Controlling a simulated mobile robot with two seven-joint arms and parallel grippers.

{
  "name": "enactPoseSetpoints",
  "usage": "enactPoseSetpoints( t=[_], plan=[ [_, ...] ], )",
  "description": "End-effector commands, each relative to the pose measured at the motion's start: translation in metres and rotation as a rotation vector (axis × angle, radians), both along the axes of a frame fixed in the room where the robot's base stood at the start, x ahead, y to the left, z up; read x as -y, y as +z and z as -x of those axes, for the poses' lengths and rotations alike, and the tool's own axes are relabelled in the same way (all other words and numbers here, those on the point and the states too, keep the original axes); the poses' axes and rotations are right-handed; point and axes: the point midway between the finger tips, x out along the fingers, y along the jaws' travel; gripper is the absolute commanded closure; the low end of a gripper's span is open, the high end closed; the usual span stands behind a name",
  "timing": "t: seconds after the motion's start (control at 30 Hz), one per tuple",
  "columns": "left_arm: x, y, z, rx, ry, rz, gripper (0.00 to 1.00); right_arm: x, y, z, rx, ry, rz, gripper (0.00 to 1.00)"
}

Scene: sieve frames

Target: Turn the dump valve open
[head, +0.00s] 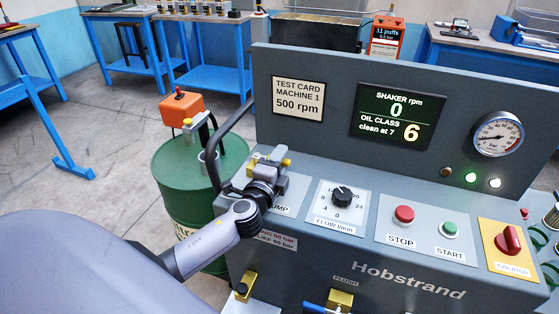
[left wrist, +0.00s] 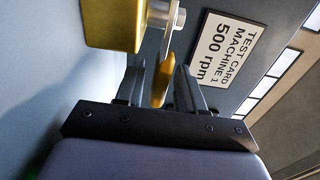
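The dump valve (head: 271,160) is a small brass valve on the left end of the grey console, above a partly hidden label reading "UMP". My left gripper (head: 264,176) is at the valve and hides much of it in the head view. In the left wrist view, the brass valve body (left wrist: 108,24) is at the top. Its yellow lever (left wrist: 161,82) lies between the two fingers of my left gripper (left wrist: 160,88). The fingers stand apart, one on each side of the lever; I see no clear grip. My right gripper is not in view.
The console carries a flow knob (head: 342,196), a red stop button (head: 404,214), a green start button (head: 449,229) and a red isolator switch (head: 509,240). A display (head: 397,115) reads 0 rpm and oil class 6. A green drum (head: 178,185) stands at left.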

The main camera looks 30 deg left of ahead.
Motion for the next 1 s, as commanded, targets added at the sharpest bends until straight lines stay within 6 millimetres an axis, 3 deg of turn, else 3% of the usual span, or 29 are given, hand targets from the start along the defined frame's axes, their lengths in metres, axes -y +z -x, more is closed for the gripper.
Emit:
enactPoseSetpoints(
  t=[0.03,0.1,0.57,1.0],
  plan=[
    [0.000,0.000,0.000,0.000,0.000,0.000,0.80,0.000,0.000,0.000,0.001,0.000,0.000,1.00],
    [0.000,0.000,0.000,0.000,0.000,0.000,1.00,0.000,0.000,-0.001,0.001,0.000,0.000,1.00],
    [0.000,-0.001,0.005,-0.001,-0.065,-0.002,1.00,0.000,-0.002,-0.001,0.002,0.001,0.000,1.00],
    [0.000,-0.004,0.026,-0.004,-0.415,-0.006,1.00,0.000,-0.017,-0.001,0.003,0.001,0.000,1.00]
  ],
)
